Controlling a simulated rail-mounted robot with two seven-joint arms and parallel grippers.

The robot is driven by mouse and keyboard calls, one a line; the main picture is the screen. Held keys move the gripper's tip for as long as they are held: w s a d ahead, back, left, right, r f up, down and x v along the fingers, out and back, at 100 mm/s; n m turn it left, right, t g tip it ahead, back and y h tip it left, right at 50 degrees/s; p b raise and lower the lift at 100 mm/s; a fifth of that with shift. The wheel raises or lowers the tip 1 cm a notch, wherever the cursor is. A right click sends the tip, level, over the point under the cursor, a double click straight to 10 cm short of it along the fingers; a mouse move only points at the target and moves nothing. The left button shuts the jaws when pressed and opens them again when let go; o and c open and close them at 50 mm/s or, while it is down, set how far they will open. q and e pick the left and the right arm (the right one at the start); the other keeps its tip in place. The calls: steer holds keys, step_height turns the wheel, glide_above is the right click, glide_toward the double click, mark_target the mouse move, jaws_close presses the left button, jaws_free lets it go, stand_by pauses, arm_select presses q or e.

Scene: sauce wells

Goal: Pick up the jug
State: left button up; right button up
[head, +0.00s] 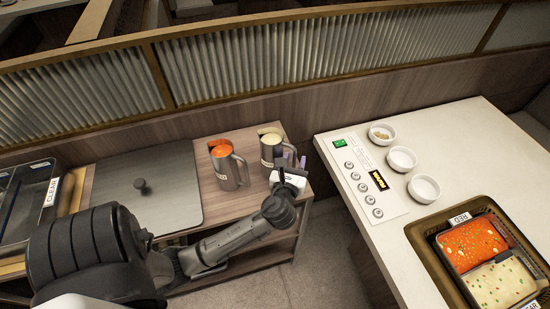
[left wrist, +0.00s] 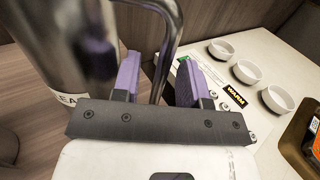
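Two metal jugs stand on the wooden side counter. The left jug (head: 229,170) holds orange-red sauce, and the right jug (head: 270,150) holds pale yellow sauce. My left gripper (head: 291,161) is at the handle side of the right jug. In the left wrist view the jug's shiny body (left wrist: 50,40) fills the upper left, and its handle passes between the two purple fingers (left wrist: 160,80). The fingers stand apart, with a gap visible beside the handle. Part of the jug's label is hidden by the gripper. My right gripper is not in view.
A flat metal lid with a knob (head: 145,190) lies left of the jugs. A ribbed partition runs behind.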

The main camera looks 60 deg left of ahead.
arm_select(q)
jaws_close()
steer(key=shift+r, duration=0.1)
stand_by(0.5)
